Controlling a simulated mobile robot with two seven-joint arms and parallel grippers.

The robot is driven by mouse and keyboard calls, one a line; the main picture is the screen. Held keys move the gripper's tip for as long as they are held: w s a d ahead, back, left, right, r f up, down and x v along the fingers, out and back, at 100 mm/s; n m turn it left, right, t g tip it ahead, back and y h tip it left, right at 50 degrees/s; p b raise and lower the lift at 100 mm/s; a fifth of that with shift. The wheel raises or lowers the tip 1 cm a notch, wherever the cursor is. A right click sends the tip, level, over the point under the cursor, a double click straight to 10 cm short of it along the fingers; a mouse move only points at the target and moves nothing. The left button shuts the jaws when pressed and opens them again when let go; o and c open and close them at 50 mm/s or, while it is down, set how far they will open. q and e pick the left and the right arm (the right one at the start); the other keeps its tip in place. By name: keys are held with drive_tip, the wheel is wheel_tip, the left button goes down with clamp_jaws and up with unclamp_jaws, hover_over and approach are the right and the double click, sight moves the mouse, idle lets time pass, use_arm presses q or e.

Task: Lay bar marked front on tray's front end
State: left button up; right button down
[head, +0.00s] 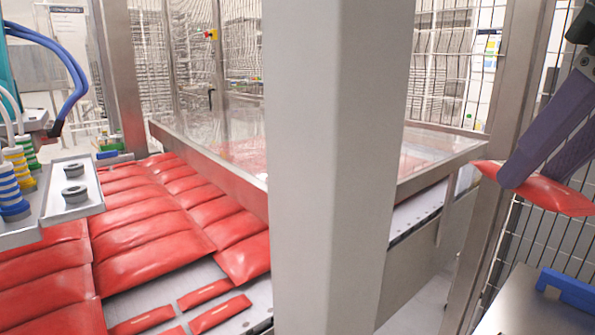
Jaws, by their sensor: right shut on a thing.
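My right gripper (528,178), with purple fingers, is at the right edge. It is shut on a red wrapped bar (556,197), which it holds in the air. The fingers cover part of the bar, and no front mark is readable on it. Below it, at the lower right, a blue piece (572,288) lies on a grey surface (520,308); both are cut off by the picture edge. I cannot tell whether the blue piece is part of the tray. My left gripper is not in view.
Many red packs (140,225) lie in rows on a conveyor (175,290) at left, with several small red bars (205,294) in front. A vacuum picker head (73,190) hangs at left. A thick grey post (335,170) blocks the middle. Mesh fencing stands behind.

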drive_tip(key=s+a+r+p, duration=0.1)
drive_tip(key=s+r+p, duration=0.1)
drive_tip(key=r+p, duration=1.7)
drive_tip(key=s+a+r+p, duration=0.1)
drive_tip(key=s+r+p, duration=0.1)
drive_tip(key=r+p, duration=1.7)
drive_tip(key=shift+r+m+p, duration=0.15)
drive_tip(key=shift+m+p, duration=0.15)
drive_tip(key=shift+s, duration=0.1)
